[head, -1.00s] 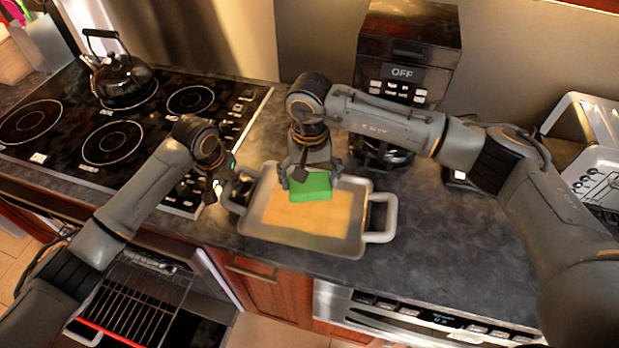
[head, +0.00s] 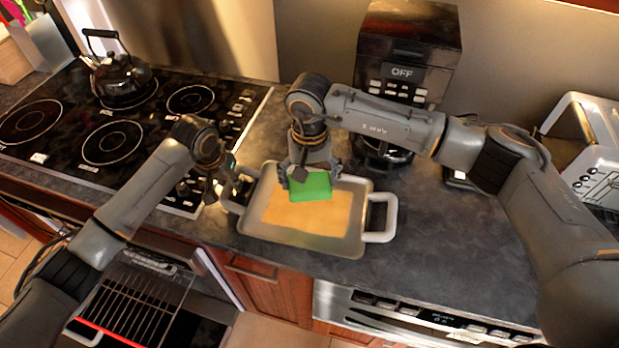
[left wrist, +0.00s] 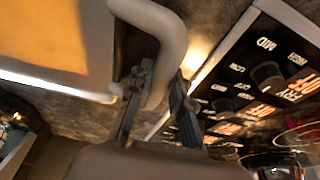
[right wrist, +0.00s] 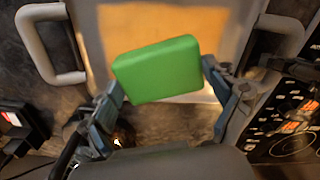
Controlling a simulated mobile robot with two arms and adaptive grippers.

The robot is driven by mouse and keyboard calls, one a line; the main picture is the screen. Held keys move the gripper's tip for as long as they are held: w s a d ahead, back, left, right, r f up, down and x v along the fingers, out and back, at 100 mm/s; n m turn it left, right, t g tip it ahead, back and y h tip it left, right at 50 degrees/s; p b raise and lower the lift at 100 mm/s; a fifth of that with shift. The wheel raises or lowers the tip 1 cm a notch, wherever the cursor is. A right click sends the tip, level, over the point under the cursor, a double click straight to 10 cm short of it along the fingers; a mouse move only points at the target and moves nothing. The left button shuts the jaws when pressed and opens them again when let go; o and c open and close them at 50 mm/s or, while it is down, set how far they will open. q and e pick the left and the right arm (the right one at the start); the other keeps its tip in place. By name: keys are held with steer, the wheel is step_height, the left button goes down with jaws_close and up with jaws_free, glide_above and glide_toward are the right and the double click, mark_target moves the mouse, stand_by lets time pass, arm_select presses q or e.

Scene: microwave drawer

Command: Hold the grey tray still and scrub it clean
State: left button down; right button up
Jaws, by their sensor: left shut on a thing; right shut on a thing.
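The grey tray (head: 258,237) lies on the dark counter with a handle at its left and right ends. A brownish-yellow patch (head: 300,216) covers most of its floor. My left gripper (head: 233,194) is shut on the tray's left handle, which also shows between its fingers in the left wrist view (left wrist: 165,45). My right gripper (head: 303,178) is shut on a green sponge (head: 313,187) and holds it over the far part of the patch. The right wrist view shows the sponge (right wrist: 160,70) between both fingers. Whether the sponge touches the tray floor is hard to tell.
A stovetop (head: 108,143) with a black kettle (head: 121,80) is on the left. A coffee maker (head: 407,55) stands behind the tray, partly behind my right arm. A toaster (head: 592,150) is at the far right. The counter right of the tray is clear.

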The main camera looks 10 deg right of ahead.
mark_target(337, 228)
steer(key=shift+a, duration=4.5)
steer(key=shift+s+f, duration=0.25)
steer(key=shift+f, duration=1.2)
steer(key=shift+s+f, duration=0.2)
steer(key=shift+f, duration=1.25)
steer(key=shift+f, duration=0.65)
steer(key=shift+d, duration=0.1)
steer(key=shift+s+d+f, duration=0.1)
steer(key=shift+s+d, duration=0.25)
steer(key=shift+d, duration=0.55)
steer(key=shift+s+d+f, duration=0.1)
steer(key=shift+s+d, duration=0.25)
steer(key=shift+d, duration=0.6)
steer(key=shift+s+d+f, duration=0.1)
steer(key=shift+s+d, duration=0.25)
steer(key=shift+d, duration=0.55)
steer(key=shift+s+d+r, duration=0.1)
steer(key=shift+s+d, duration=0.15)
steer(key=shift+d, duration=0.5)
steer(key=shift+s+d+r, duration=0.1)
steer(key=shift+s+d, duration=0.2)
steer(key=shift+d, duration=0.45)
steer(key=shift+s+d+r, duration=0.1)
steer(key=shift+s+d, duration=0.15)
steer(key=shift+d, duration=0.5)
steer(key=shift+d, duration=0.1)
